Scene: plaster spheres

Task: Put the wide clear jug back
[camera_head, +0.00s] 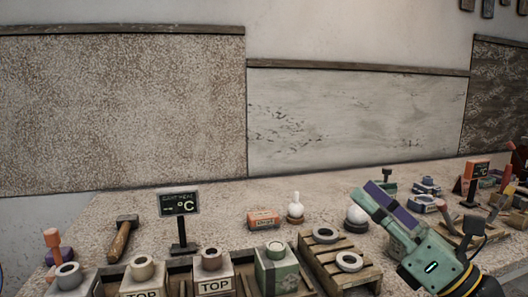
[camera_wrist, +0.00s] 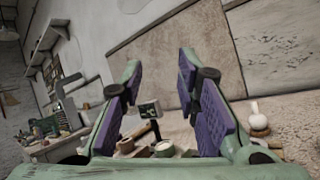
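I cannot make out a wide clear jug in either view. My gripper (camera_head: 366,192) is at the right in the head view, raised above the worktop and pointing up and to the left. In the wrist view, my gripper (camera_wrist: 160,75) has its two green fingers with purple pads spread well apart. Nothing is between the pads; the things seen through the gap are farther off.
The worktop holds a hammer (camera_head: 122,238), a °C display (camera_head: 180,205), an orange box (camera_head: 263,218), a white round-bottomed piece (camera_head: 295,208) and a white ball (camera_head: 357,214). TOP-labelled blocks (camera_head: 213,272) and a slatted pallet (camera_head: 325,262) line the front. The right side is cluttered.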

